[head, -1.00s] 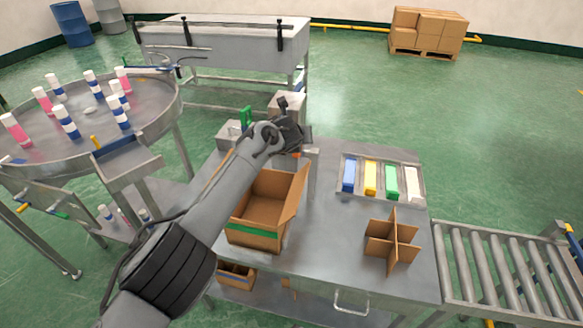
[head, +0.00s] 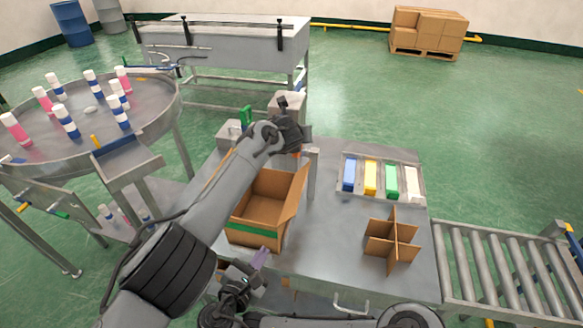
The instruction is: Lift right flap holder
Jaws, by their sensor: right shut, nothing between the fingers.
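An open cardboard box (head: 258,238) with a green stripe stands on the metal table (head: 345,255). Its right flap (head: 296,200) stands up and leans outward. A grey metal upright (head: 313,170) beside the box's far right corner looks like the right flap holder. My left arm crosses over the box's left side. My left gripper (head: 293,138) is behind the box, its fingers mostly hidden.
A tray (head: 346,198) of blue, yellow, green and white pieces lies at the table's right. A cardboard divider (head: 392,243) stands in front of it. A roller conveyor (head: 500,270) is at right, a round bottle table (head: 140,105) at left.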

